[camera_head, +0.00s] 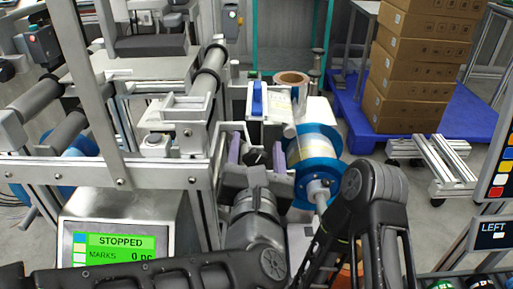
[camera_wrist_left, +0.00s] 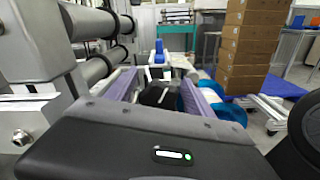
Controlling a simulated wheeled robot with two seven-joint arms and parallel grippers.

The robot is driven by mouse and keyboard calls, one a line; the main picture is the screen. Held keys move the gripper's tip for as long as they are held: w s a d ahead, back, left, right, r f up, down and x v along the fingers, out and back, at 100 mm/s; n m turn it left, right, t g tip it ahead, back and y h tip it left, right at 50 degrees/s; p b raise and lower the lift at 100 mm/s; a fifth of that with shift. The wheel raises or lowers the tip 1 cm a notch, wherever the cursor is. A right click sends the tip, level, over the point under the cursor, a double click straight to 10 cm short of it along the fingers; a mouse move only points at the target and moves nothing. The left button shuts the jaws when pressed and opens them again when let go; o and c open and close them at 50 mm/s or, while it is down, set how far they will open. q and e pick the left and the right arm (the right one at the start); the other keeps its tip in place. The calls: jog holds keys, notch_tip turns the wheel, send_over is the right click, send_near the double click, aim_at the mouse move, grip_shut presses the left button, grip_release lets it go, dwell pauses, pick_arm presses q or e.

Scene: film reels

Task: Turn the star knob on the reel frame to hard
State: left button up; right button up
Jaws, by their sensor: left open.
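The black star knob (camera_head: 257,157) shows between the fingers of my left gripper (camera_head: 256,154), on the reel frame beside a blue-flanged reel (camera_head: 329,172). The left gripper is open, with a purple finger on either side of the knob. In the left wrist view the dark knob (camera_wrist_left: 158,96) also sits between the purple fingers (camera_wrist_left: 162,92). I cannot tell whether either finger touches it. The knob's markings and its setting are not readable. My right arm shows at the lower right of the head view, but its gripper is not in view.
Metal rollers and frame rails (camera_head: 150,178) stand close on the left. A screen (camera_head: 112,246) reads STOPPED. The reel is just right of the left gripper. Stacked cartons (camera_head: 415,75) on a blue pallet (camera_head: 462,118) stand at the back right, with a low metal frame (camera_head: 447,165) nearer.

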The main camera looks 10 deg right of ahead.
aim_at(256, 162)
pick_arm(q)
jog(key=p+v, duration=0.1)
jog(key=v, duration=0.6)
jog(key=shift+s+a, duration=0.1)
jog(key=shift+s, duration=0.3)
jog(key=shift+w+f, duration=0.1)
jog(key=shift+f, duration=0.05)
